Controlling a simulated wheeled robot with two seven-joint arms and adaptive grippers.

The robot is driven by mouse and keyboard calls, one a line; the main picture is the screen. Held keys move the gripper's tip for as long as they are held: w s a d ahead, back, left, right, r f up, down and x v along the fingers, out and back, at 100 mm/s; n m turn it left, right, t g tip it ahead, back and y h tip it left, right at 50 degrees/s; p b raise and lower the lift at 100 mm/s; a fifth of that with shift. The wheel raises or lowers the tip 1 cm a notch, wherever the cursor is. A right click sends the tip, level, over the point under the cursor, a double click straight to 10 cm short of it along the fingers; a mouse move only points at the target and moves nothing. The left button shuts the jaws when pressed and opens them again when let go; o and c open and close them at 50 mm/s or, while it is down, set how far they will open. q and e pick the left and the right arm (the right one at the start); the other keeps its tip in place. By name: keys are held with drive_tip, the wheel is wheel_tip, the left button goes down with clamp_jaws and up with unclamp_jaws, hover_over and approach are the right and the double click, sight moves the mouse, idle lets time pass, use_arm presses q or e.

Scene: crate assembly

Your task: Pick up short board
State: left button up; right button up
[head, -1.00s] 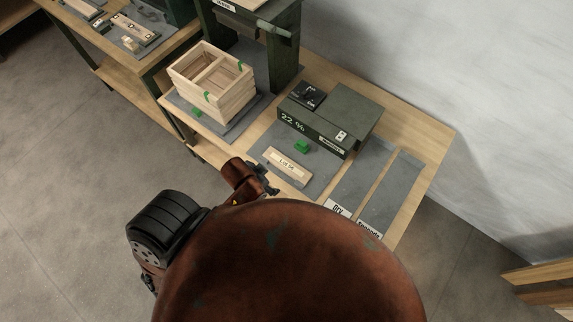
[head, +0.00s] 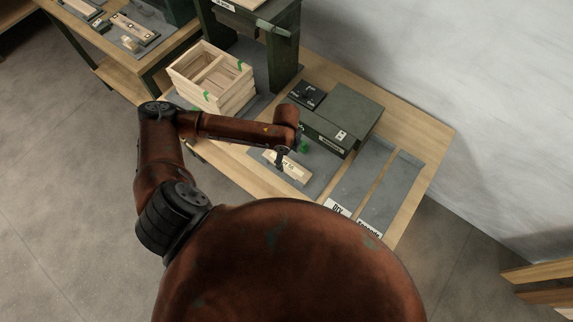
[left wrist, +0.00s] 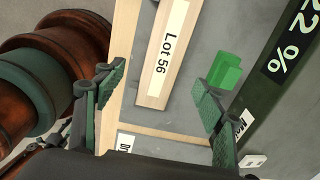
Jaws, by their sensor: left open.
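The short board (head: 297,173) is a pale wooden piece lying on a grey mat on the workbench, in front of the dark green box. In the left wrist view the board (left wrist: 152,90) carries a white label reading "Lot 56". My left gripper (head: 281,160) is over the board in the head view and hides part of it and its label. In the left wrist view the left gripper (left wrist: 162,98) is open, with one finger on each side of the board's near end and gaps between. My right gripper is not in view.
The dark green box (head: 352,112) stands just behind the board, with a small green block (head: 304,146) between. A wooden crate (head: 232,102) stands to the left, near my arm. Grey strips (head: 362,175) lie to the right, one labelled "Dry".

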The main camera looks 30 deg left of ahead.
sight(287, 164)
use_arm(q)
drive_tip(key=shift+w+a+r, duration=0.1)
drive_tip(key=shift+w+a, duration=0.05)
drive_tip(key=shift+a, duration=0.45)
drive_tip(key=shift+a+f, duration=0.1)
drive_tip(key=shift+f, duration=0.2)
drive_tip(key=f, duration=0.3)
drive_tip(key=f+b, duration=0.1)
drive_tip(key=f, duration=0.3)
drive_tip(key=shift+w+d, duration=0.2)
drive_tip(key=shift+c, duration=0.7)
drive_tip(key=c, duration=1.2)
drive_tip(key=shift+r, duration=0.1)
